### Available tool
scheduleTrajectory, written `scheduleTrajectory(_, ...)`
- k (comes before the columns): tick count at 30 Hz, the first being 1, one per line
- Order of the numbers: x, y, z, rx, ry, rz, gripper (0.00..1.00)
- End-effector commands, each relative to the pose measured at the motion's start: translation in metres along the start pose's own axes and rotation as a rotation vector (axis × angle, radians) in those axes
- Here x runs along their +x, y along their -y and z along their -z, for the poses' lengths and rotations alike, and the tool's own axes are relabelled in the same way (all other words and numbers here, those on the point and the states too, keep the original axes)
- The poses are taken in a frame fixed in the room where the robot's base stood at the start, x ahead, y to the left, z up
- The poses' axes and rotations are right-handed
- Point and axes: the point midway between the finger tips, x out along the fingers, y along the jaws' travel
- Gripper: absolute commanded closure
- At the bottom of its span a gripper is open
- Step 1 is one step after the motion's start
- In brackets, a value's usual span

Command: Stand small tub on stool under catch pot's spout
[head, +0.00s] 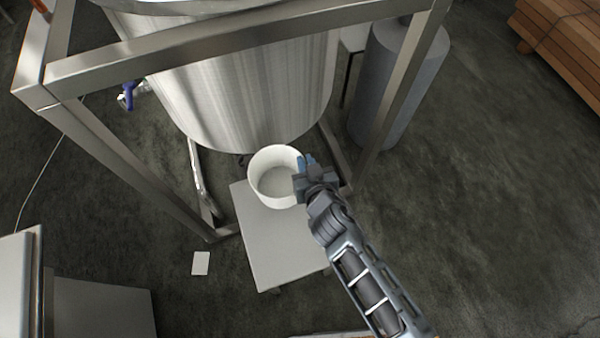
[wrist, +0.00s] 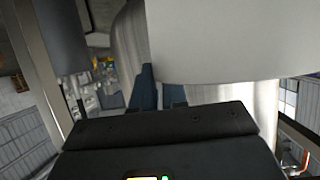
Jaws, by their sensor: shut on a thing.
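The small white tub (head: 275,187) is upright and looks empty. It overlaps the far end of the pale, flat-topped stool (head: 280,245); I cannot tell whether it rests there or hangs just above. My gripper (head: 303,166) is shut on the tub's right wall. In the wrist view the tub (wrist: 235,40) fills the upper right, beside the blue fingers (wrist: 160,93). The large steel vessel (head: 245,90), apparently the catch pot, stands just behind the tub. A blue-handled valve (head: 128,96) shows at its left; no spout is visible above the tub.
A steel frame (head: 240,37) surrounds the vessel, with slanting legs left and right of the stool. A grey cylinder (head: 385,85) stands behind the right leg. Stacked timber (head: 565,45) lies far right. A white card (head: 201,263) lies on the floor. The right floor is clear.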

Motion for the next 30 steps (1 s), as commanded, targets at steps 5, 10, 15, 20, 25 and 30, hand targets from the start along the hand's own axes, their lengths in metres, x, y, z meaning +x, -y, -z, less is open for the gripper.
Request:
scheduleTrajectory(5, 0.015, 0.01, -0.004, 0.0, -0.001, 0.0, 1.0)
scheduleTrajectory(10, 0.024, 0.01, -0.022, -0.001, 0.002, -0.001, 1.0)
scheduleTrajectory(15, 0.032, 0.01, -0.039, 0.0, -0.001, 0.0, 1.0)
scheduleTrajectory(20, 0.032, 0.01, -0.039, 0.002, -0.001, 0.0, 1.0)
scheduleTrajectory(25, 0.032, 0.01, -0.04, 0.002, -0.001, 0.0, 1.0)
scheduleTrajectory(30, 0.033, 0.009, -0.042, 0.0, 0.0, -0.001, 0.84)
